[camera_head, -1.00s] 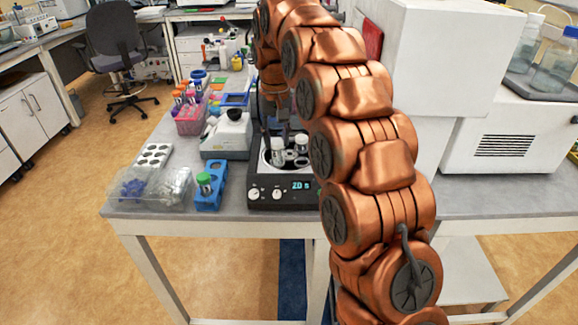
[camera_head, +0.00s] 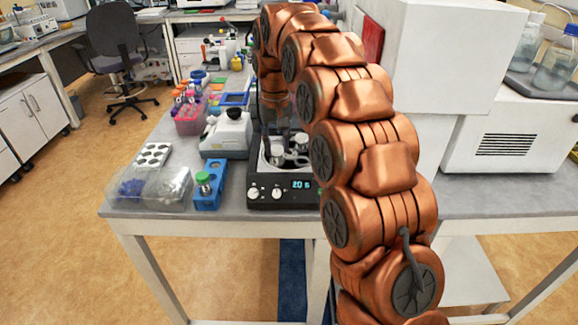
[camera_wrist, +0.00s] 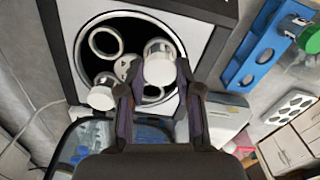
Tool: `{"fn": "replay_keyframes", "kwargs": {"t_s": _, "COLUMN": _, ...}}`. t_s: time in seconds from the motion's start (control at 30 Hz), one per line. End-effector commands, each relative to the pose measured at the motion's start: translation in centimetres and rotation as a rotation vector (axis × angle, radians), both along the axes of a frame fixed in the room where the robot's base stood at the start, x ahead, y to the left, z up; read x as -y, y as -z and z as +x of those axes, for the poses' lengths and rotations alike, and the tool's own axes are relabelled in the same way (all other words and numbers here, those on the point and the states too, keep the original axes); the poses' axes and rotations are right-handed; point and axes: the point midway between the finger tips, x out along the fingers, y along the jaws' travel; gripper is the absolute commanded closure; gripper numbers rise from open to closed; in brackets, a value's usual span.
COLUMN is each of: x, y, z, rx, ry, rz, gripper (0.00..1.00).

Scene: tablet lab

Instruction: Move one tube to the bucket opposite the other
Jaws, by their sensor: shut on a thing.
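The centrifuge (camera_head: 285,188) stands on the bench with its bowl open; its rotor (camera_wrist: 126,67) shows in the wrist view. My gripper (camera_wrist: 154,82) is shut on a white-capped tube (camera_wrist: 160,64), which also shows in the head view (camera_head: 277,152). The held tube is at the rotor side roughly across from the other white-capped tube (camera_wrist: 102,93), which stands in a bucket and shows in the head view (camera_head: 301,140). I cannot tell whether the held tube is fully seated. An empty bucket ring (camera_wrist: 105,41) is beside them. Another ring is partly hidden by my fingers.
A blue rack (camera_head: 208,187) with a green-capped tube (camera_head: 203,179) stands left of the centrifuge. Clear bins (camera_head: 150,187), a white well block (camera_head: 153,154) and a grey-white device (camera_head: 227,134) are nearby. A large white machine (camera_head: 505,135) stands to the right.

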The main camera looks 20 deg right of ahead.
Motion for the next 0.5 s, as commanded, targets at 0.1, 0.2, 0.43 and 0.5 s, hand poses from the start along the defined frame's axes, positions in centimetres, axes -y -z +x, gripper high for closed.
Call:
{"fn": "replay_keyframes", "kwargs": {"t_s": 0.1, "x": 0.01, "y": 0.28, "z": 0.00, "rx": 0.000, "ry": 0.000, "rz": 0.000, "gripper": 0.88}}
{"fn": "replay_keyframes", "kwargs": {"t_s": 0.2, "x": 0.00, "y": 0.31, "z": 0.01, "rx": 0.001, "ry": 0.000, "rz": 0.000, "gripper": 0.88}}
{"fn": "replay_keyframes", "kwargs": {"t_s": 0.43, "x": 0.00, "y": 0.27, "z": 0.02, "rx": 0.001, "ry": 0.000, "rz": 0.000, "gripper": 0.61}}
{"fn": "replay_keyframes", "kwargs": {"t_s": 0.5, "x": 0.00, "y": 0.28, "z": 0.02, "rx": 0.001, "ry": 0.000, "rz": 0.000, "gripper": 0.53}}
